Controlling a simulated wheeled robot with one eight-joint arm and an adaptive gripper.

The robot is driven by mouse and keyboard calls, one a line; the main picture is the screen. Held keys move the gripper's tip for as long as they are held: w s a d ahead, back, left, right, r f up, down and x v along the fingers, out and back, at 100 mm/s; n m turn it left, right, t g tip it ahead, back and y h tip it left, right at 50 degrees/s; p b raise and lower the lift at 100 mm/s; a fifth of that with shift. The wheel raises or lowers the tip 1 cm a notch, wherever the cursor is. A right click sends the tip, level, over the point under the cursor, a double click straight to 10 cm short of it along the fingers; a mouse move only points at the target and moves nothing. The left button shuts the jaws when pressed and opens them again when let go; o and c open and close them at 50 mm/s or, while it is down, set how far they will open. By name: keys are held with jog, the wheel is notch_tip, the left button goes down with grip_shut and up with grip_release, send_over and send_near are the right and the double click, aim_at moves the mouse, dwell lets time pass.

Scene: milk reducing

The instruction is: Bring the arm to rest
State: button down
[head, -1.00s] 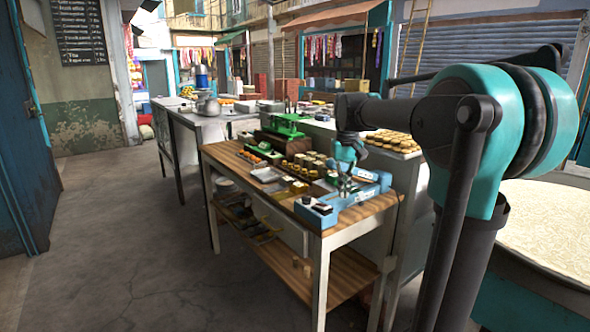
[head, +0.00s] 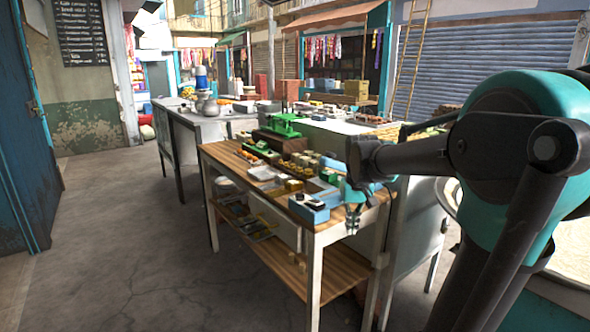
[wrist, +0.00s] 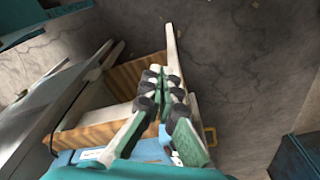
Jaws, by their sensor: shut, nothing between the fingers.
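My gripper (head: 355,213) hangs fingers down at the near right corner of the wooden-topped table (head: 228,157) in the head view. It is empty and its fingers are together. In the wrist view, my gripper (wrist: 163,75) points past the table edge toward the floor, and part of the wooden shelf or table (wrist: 125,78) shows behind the fingers. My arm reaches in from the right side of the head view, bent at a large teal joint.
A blue box (head: 309,208) stands on the table's near edge, close to my gripper. A green scale (head: 284,125), small trays and sweets stand farther back. A large round pan (head: 572,250) is at the right. The floor (head: 130,240) at the left is clear.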

jog(key=s+d+f+t, duration=0.2)
jog(key=s+f, duration=1.4)
jog(key=shift+s+d+f+m+t, duration=0.15)
jog(key=shift+s+f+m+t, duration=0.1)
jog(key=shift+f+m+t, duration=0.15)
